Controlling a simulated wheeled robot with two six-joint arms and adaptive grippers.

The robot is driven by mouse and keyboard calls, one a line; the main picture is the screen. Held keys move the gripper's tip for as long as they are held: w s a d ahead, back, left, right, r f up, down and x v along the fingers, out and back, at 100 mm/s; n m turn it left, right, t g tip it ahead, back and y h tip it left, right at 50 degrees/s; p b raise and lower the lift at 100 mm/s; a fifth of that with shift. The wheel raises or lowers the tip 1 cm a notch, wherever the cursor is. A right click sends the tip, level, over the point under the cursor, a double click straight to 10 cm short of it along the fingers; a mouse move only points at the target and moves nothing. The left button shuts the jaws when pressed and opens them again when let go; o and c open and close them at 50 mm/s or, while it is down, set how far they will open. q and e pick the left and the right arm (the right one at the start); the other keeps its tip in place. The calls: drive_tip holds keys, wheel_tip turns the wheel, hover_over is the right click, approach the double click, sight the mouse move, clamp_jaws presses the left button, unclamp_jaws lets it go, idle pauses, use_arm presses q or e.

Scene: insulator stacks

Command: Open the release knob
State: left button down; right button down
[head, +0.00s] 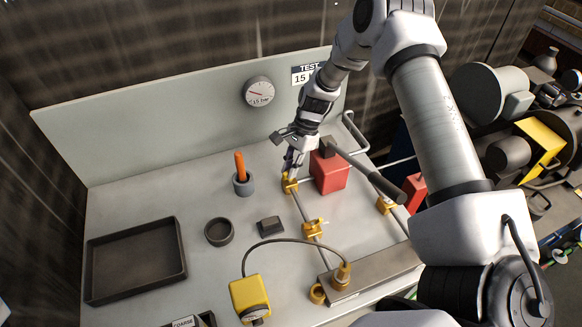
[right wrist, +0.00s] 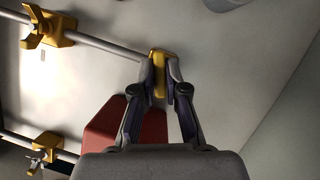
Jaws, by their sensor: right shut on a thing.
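A small yellow knob-like piece (head: 289,186), apparently the release knob, sits at the far end of a thin metal pipe on the bench, left of the red block (head: 330,174). My right gripper (head: 291,172) reaches down to it from above. In the right wrist view the fingers of my right gripper (right wrist: 160,88) are shut on the yellow piece (right wrist: 158,58), which sits between both fingertips. The fingers hide part of it, and I cannot tell whether it is turned. The red block (right wrist: 115,125) shows behind the left finger. My left gripper is not in view.
Yellow valves (head: 313,229) (head: 386,205) sit along pipes nearby. An orange-handled tool (head: 240,166) stands in a grey cup (head: 243,186). A dark tray (head: 181,262) lies left. A gauge (head: 259,92) hangs on the back panel.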

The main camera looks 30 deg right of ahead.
drive_tip(key=n+g, duration=0.1)
drive_tip(key=n, duration=0.2)
drive_tip(key=n+g+h+b, duration=0.1)
drive_tip(key=n, duration=0.2)
drive_tip(key=shift+w+f+n, duration=0.1)
drive_tip(key=shift+f+n, duration=0.05)
drive_tip(key=shift+n, duration=0.15)
drive_tip(key=n+g+h, duration=0.1)
drive_tip(key=n, duration=0.2)
drive_tip(key=shift+a, duration=0.1)
drive_tip(key=shift+n+g+h+b, duration=0.4)
drive_tip(key=shift+n+h, duration=0.2)
drive_tip(key=shift+n, duration=1.1)
drive_tip(key=c, duration=1.2)
unclamp_jaws()
drive_tip(key=shift+w+r, duration=0.1)
drive_tip(key=shift+r, duration=0.1)
drive_tip(key=v, duration=1.1)
drive_tip(key=shift+r, duration=0.35)
